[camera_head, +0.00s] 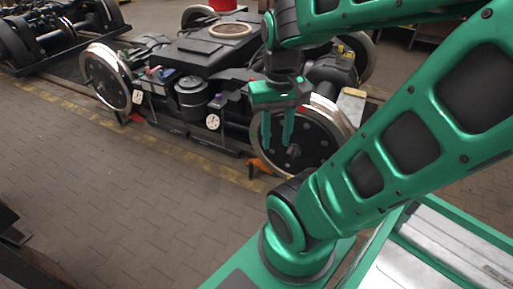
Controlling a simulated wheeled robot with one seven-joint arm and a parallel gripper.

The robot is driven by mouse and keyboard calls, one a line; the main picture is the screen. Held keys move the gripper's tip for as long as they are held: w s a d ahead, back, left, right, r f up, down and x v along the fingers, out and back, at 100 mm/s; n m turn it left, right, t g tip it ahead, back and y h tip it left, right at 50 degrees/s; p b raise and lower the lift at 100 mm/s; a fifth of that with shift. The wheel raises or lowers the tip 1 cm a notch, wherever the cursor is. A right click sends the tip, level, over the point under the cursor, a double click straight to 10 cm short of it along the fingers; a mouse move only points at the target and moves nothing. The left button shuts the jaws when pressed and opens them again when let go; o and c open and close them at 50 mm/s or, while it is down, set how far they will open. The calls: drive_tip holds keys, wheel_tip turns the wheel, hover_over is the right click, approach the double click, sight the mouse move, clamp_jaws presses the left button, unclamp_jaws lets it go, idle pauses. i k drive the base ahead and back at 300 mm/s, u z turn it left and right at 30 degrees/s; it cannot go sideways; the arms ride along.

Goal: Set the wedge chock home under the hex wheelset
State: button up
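My gripper (278,143) points down in front of the near right wheel (318,145) of the bogie. Its two green fingers are apart, with nothing visible between them. An orange piece (257,168), possibly the wedge chock, lies on the floor at the left foot of that wheel, below and left of the fingers. I cannot tell whether it touches the wheel. A small red piece (135,117) lies by the foot of the left wheel (107,78). A pale angular tag (138,97) hangs near the left wheel; no hex mark is clearly readable.
The dark bogie frame (205,55) carries a black cylinder (191,98) and a round white tag (212,122). Another bogie (45,35) stands at the back left. A yellow worn line (75,113) runs along the brick floor.

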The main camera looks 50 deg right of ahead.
sight(255, 162)
drive_tip(key=z, duration=0.55)
drive_tip(key=i, duration=0.95)
drive_tip(key=z, duration=0.65)
